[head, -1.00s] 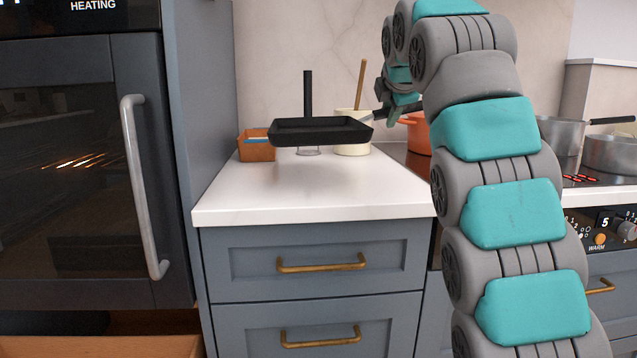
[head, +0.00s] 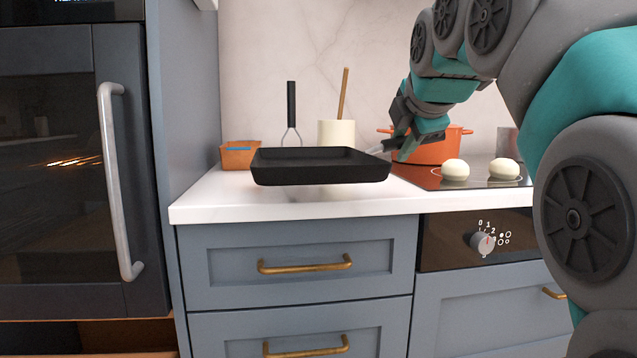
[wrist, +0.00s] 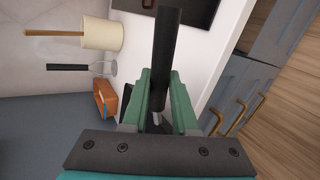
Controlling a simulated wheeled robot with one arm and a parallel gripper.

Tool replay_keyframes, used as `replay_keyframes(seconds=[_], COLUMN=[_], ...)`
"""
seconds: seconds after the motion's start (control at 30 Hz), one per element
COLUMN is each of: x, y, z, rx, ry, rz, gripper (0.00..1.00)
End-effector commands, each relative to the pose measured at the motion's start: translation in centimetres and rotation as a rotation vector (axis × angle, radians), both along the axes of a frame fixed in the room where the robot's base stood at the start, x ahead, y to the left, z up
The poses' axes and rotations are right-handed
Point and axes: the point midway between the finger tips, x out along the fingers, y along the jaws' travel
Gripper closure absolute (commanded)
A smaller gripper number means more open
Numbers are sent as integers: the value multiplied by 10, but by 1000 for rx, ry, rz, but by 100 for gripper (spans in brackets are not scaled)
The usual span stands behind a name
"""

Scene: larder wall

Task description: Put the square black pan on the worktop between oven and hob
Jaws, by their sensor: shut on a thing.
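The square black pan (head: 320,167) is level in the head view, held above the white worktop (head: 200,205) between oven and hob. No contact between pan and worktop shows. My gripper (head: 390,147) is at the pan's right side and is shut on it, at what looks like its handle. In the wrist view the teal fingers of my gripper (wrist: 160,76) close around a long black part of the pan (wrist: 166,50). The rest of the pan is mostly hidden there.
A cream crock (head: 336,132), a black-handled utensil (head: 291,105) and a small orange-brown box (head: 240,154) stand at the back of the worktop. Right is the hob (head: 425,177) with an orange pot (head: 440,150) and two pale round items. The oven (head: 50,170) is left. The worktop's front is clear.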

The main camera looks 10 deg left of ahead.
Motion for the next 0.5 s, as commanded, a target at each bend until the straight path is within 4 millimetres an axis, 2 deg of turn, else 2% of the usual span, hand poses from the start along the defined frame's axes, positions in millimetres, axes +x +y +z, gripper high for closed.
replay_keyframes(seconds=[0.5], x=[79], y=[12], z=[-6], rx=[0], ry=[-3], rz=[0], gripper=[100])
